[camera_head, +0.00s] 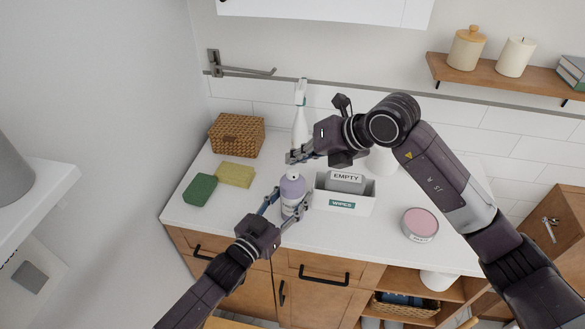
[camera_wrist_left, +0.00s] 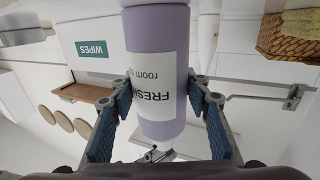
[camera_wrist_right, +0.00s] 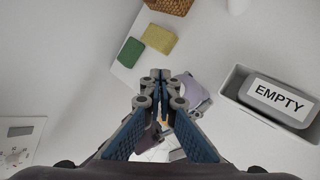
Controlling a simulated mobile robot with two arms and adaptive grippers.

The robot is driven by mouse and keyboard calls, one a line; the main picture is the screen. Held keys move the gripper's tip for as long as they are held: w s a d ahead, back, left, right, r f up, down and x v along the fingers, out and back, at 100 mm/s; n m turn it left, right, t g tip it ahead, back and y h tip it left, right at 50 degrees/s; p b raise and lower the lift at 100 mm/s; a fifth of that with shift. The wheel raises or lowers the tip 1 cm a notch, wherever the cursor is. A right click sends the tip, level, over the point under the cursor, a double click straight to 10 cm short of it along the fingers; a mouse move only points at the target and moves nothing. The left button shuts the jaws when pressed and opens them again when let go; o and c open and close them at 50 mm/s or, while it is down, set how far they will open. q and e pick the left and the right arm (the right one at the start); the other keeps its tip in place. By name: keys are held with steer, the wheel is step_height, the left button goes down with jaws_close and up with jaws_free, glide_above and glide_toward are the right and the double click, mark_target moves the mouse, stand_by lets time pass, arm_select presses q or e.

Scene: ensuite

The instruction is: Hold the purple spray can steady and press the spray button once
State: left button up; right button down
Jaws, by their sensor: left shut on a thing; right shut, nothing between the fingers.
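The purple spray can (camera_head: 292,187) stands upright near the front of the white counter, with a white top. My left gripper (camera_head: 287,207) is shut around its body from the front. In the left wrist view the can (camera_wrist_left: 160,60) shows upside down between the two fingers, its white label reading "FRESH room". My right gripper (camera_head: 291,157) is shut and empty, its tips above and close to the can's top. In the right wrist view the closed fingertips (camera_wrist_right: 160,76) partly cover the can (camera_wrist_right: 191,92). Whether they touch the button cannot be told; the button is hidden there.
A white wipes box (camera_head: 343,203) holding a grey "EMPTY" container (camera_head: 346,181) stands right of the can. A white spray bottle (camera_head: 300,122) is behind. A green sponge (camera_head: 200,190), yellow sponge (camera_head: 235,175) and wicker basket (camera_head: 237,136) are left. A pink-topped tin (camera_head: 421,223) is farther right.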

mark_target(295, 171)
stand_by(0.8)
steer(key=shift+f, duration=0.45)
steer(key=shift+f, duration=0.5)
stand_by(0.6)
steer(key=shift+r, duration=0.9)
steer(key=shift+r, duration=0.1)
steer(key=shift+r, duration=2.45)
